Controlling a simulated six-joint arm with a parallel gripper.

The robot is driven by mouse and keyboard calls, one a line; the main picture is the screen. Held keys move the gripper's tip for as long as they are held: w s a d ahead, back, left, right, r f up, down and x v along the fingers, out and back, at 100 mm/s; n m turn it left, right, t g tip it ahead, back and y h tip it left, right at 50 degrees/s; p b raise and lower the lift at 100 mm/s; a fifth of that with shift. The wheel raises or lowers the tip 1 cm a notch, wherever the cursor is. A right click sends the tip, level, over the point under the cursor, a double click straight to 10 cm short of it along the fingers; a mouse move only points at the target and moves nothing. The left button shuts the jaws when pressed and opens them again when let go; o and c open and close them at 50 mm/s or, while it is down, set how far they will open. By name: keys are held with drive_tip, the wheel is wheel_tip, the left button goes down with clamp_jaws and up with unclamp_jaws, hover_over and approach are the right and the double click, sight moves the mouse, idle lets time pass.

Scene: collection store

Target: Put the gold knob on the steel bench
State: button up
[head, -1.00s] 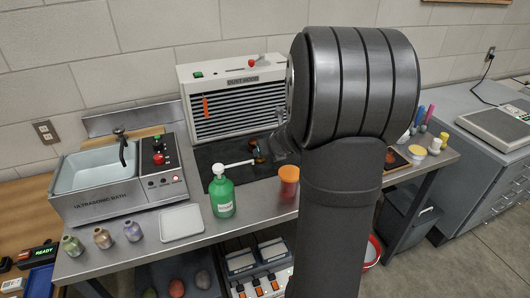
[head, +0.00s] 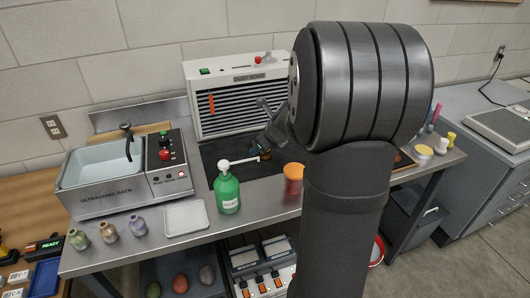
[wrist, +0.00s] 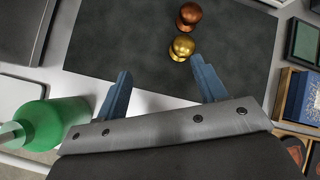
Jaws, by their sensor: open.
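The gold knob (wrist: 181,48) stands on the dark mat (wrist: 120,35) in the wrist view, close beside a copper-brown knob (wrist: 189,14). My gripper (wrist: 163,84) is open and empty. The gold knob is beyond the fingertips, nearer the right finger, and not between them. In the head view my gripper (head: 264,140) is over the dark mat in front of the dust hood, partly hidden by my arm; the knobs there are too small to tell apart. The steel bench (head: 255,196) carries the mat, and its bare grey top shows in front.
An orange-lidded jar (head: 293,180), a white tray (head: 186,218) and the ultrasonic bath (head: 100,180) are also on the bench. The dust hood (head: 237,95) stands behind.

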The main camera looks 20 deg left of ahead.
drive_tip(key=a+r+n+h, duration=0.2)
drive_tip(key=r+n+h, duration=0.1)
drive_tip(key=n, duration=0.8)
drive_tip(key=a+r+n+h, duration=0.2)
drive_tip(key=r+n+h, duration=0.15)
drive_tip(key=n, duration=0.65)
drive_tip(key=x, duration=1.7)
drive_tip(key=shift+d+f, duration=0.3)
drive_tip(key=shift+c, duration=0.4)
drive_tip(key=c, duration=1.2)
drive_tip(key=shift+r, duration=0.1)
